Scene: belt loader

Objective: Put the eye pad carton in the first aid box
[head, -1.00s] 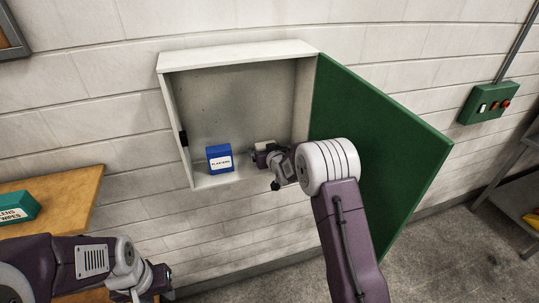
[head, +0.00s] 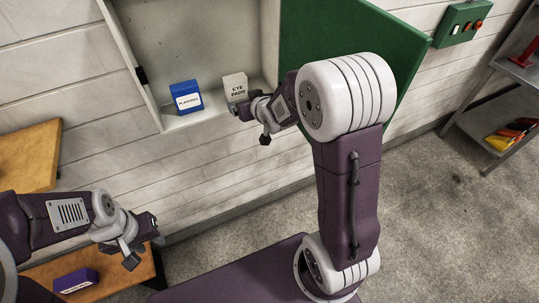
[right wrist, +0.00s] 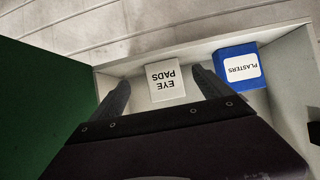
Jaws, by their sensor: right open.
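The eye pad carton (head: 235,87) is a small white box lettered EYE PADS. It stands upright on the floor of the first aid box (head: 195,118), right of the blue plasters carton (head: 186,98). My right gripper (head: 250,123) is open just in front of and below the eye pad carton. In the right wrist view, the eye pad carton (right wrist: 165,80) shows beyond and between the spread fingers (right wrist: 162,92), with gaps on both sides. My left gripper (head: 145,250) is empty at lower left, its fingers apart, far from the box.
The green door (head: 340,50) stands open to the right of the box. A wooden surface (head: 28,155) is at left, and a purple carton (head: 75,281) lies on a lower one. A metal shelf (head: 500,128) stands at far right. Grey floor is clear between.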

